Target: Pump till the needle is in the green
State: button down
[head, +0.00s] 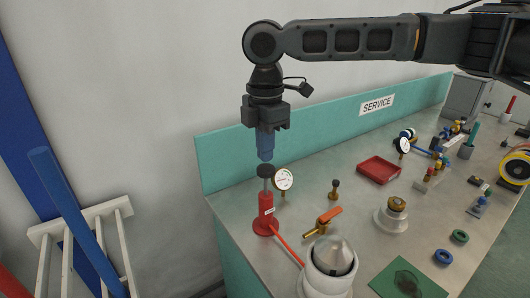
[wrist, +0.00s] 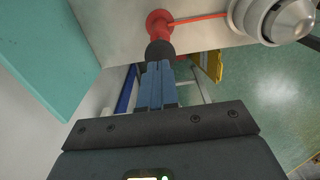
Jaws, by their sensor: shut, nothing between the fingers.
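A red hand pump (head: 266,212) stands upright on the metal bench near its left end. Its black knob (head: 265,171) sits on top of a grey rod that stands clear of the red body. A round white gauge (head: 283,180) stands just behind and right of the pump; its needle and green zone are too small to read. My gripper (head: 265,157) is shut and empty, pointing down just above the knob. In the wrist view the blue fingertips (wrist: 155,68) line up with the black knob (wrist: 160,52); I cannot tell if they touch.
A red hose (head: 288,250) runs from the pump toward a white-and-grey cone (head: 333,256). An orange-handled brass valve (head: 322,221) and a small brass post (head: 334,190) stand to the right. A red tray (head: 379,170) lies further back. A teal back panel (head: 300,148) borders the bench.

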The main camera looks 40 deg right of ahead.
aim_at(265, 167)
jog(key=shift+f, duration=0.9)
jog(key=shift+f+b, duration=0.5)
jog(key=shift+f, duration=1.85)
